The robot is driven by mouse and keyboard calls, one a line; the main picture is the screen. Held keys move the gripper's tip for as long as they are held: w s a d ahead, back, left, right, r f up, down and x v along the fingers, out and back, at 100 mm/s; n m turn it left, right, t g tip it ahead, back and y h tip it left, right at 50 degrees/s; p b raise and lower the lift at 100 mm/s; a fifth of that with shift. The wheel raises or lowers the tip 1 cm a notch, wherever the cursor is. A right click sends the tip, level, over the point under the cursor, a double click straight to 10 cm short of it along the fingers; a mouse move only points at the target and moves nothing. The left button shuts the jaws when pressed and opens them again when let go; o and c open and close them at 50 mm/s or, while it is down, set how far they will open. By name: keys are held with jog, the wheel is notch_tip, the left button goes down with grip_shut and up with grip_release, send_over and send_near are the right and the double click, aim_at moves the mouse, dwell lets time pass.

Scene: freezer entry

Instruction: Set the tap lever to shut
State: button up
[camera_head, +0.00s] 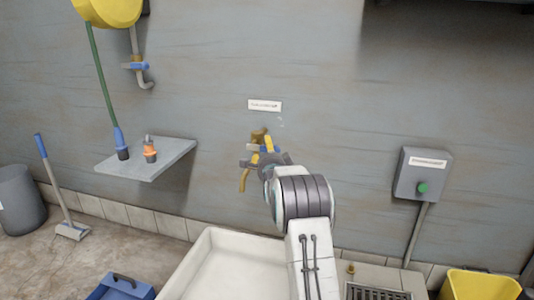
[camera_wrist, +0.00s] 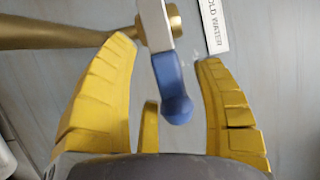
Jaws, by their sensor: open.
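The tap (camera_head: 258,135) is brass and sits on the grey wall below a small white label; my gripper partly hides it in the head view. In the wrist view its brass body (camera_wrist: 160,27) and pipe show at the top. Its lever (camera_wrist: 172,85) has a pale arm and a blue rounded end. My gripper (camera_head: 256,160) has yellow fingers and is open at the tap. In the wrist view my gripper (camera_wrist: 168,58) has one finger on each side of the lever's blue end, with visible gaps. It holds nothing.
The wall label (camera_wrist: 214,25) reads "OLD WATER", cut off at the edge. A white basin (camera_head: 215,258) stands below the tap. A shelf (camera_head: 150,160) with an orange-banded item is at left. A grey box with a green button (camera_head: 423,187) is at right. Another pipe with a blue handle (camera_head: 135,66) is upper left.

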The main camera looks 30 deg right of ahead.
jog(key=shift+s, duration=0.15)
jog(key=v, duration=1.1)
jog(key=shift+s+a, duration=0.2)
jog(key=shift+s, duration=0.15)
dwell(0.5)
